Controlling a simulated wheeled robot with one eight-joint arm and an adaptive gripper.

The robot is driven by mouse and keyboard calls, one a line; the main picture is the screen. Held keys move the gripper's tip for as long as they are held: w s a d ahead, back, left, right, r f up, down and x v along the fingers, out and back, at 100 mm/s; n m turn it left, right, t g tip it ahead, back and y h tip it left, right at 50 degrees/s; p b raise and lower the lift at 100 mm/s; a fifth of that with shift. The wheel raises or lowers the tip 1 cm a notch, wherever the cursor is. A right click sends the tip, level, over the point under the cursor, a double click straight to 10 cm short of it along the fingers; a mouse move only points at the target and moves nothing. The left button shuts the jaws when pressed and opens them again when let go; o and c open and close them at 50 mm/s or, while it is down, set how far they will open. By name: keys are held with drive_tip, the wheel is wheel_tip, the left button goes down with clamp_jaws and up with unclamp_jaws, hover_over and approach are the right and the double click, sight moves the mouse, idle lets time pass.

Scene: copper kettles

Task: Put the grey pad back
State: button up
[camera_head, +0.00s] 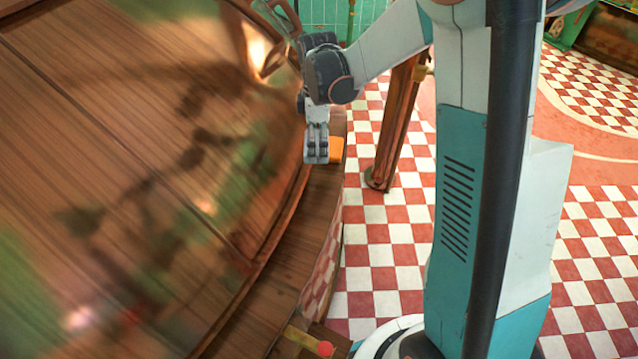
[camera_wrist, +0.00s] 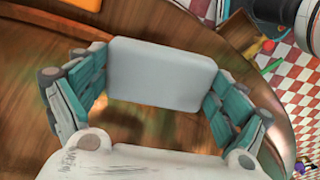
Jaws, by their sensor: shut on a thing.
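The grey pad (camera_wrist: 162,74) is a pale, rounded rectangular block in the wrist view. It sits between the teal fingers of my gripper (camera_wrist: 155,84), which are shut on its left and right sides. A wooden surface shows behind and below it. In the head view my gripper (camera_head: 317,155) hangs near the right edge of the round wooden table (camera_head: 120,120). I cannot make out the pad separately there, nor tell whether it touches the wood.
A wooden post (camera_head: 398,125) stands right of the table. The red and white checkered floor (camera_head: 395,240) is open between table and my body.

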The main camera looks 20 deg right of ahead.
sight(319, 194)
wheel_tip(319, 194, down, 20)
drive_tip(key=b, duration=0.6)
drive_tip(key=shift+d+b, duration=0.15)
drive_tip(key=shift+b, duration=0.15)
drive_tip(key=shift+f, duration=0.1)
drive_tip(key=o, duration=0.7)
